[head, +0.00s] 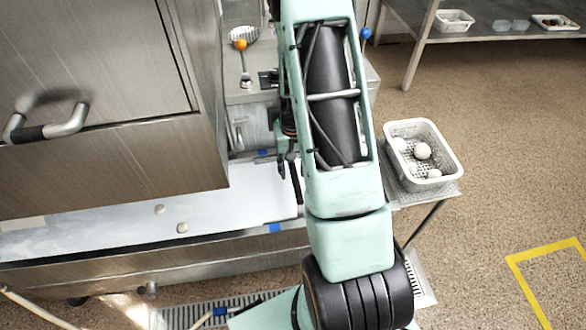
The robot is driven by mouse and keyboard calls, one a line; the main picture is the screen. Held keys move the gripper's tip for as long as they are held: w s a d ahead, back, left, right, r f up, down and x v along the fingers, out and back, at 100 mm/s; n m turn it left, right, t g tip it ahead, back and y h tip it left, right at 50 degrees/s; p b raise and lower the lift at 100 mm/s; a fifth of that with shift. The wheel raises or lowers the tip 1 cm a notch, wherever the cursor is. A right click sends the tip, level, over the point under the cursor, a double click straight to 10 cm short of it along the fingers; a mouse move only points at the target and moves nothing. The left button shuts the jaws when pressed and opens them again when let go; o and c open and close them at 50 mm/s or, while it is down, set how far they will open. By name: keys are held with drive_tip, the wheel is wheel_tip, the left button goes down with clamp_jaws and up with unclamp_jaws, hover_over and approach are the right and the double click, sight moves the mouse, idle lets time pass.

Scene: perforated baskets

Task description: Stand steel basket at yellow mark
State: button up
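A pale grey perforated basket (452,148) stands upright on a small side shelf to the right of my arm. Several whitish round things lie in it. It looks pale rather than shiny, so I cannot tell if it is steel. The yellow mark (529,252) is an angular outline on the floor at the lower right, cut off by the picture edge. My gripper (288,168) hangs left of my forearm, over the steel counter area and well apart from the basket. It is partly hidden by my arm, and its finger opening is not clear.
A steel cabinet with a bar handle (68,122) fills the left. A skimmer (243,38) lies at the back. A rack (480,36) at the top right holds another basket (454,20). The floor at right is open.

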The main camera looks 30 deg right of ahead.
wheel_tip(320, 180, up, 12)
idle(0.6)
idle(0.4)
